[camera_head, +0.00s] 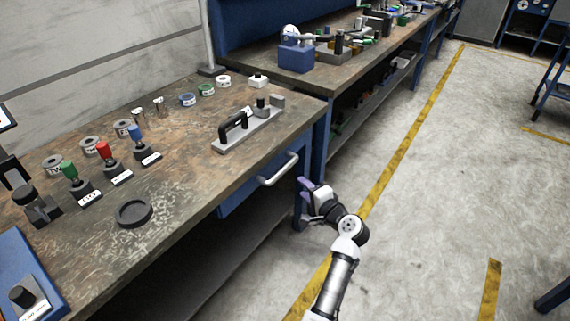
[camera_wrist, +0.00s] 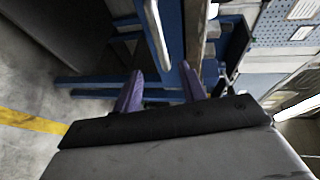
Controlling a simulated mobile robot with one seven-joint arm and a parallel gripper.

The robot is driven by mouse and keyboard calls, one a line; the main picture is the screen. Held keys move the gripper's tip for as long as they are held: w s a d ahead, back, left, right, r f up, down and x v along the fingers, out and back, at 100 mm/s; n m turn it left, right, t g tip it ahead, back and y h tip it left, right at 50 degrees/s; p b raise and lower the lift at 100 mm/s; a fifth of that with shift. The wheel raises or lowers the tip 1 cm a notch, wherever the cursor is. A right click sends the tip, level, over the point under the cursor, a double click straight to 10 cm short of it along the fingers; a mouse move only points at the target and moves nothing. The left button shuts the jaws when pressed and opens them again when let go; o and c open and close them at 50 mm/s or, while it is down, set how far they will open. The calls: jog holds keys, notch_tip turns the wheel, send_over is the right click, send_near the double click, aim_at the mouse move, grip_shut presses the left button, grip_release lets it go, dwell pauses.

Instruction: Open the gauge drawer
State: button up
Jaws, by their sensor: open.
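The gauge drawer (camera_head: 238,197) is a blue front under the near workbench, and it looks closed. Its pale metal bar handle (camera_head: 281,171) sticks out toward the aisle. My gripper (camera_head: 304,189), with purple fingers, is to the right of the handle and a little lower in the head view. It is apart from the handle, open and empty. In the wrist view, the handle (camera_wrist: 156,36) shows as a pale bar beyond the gap between the two fingertips (camera_wrist: 161,74). The inside of the drawer is hidden.
The workbench top (camera_head: 190,185) carries a black-handled fixture (camera_head: 240,125), colored-handled tools, several rings and a dark round disc (camera_head: 134,213). A blue bench leg (camera_head: 318,140) stands beyond the drawer. The floor (camera_head: 440,200) to the right is open, with yellow lines.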

aim_at(284, 172)
jog(key=p+x, duration=0.2)
jog(key=x, duration=1.1)
jog(key=shift+w+a, duration=0.2)
jog(key=shift+w, duration=0.05)
grip_shut()
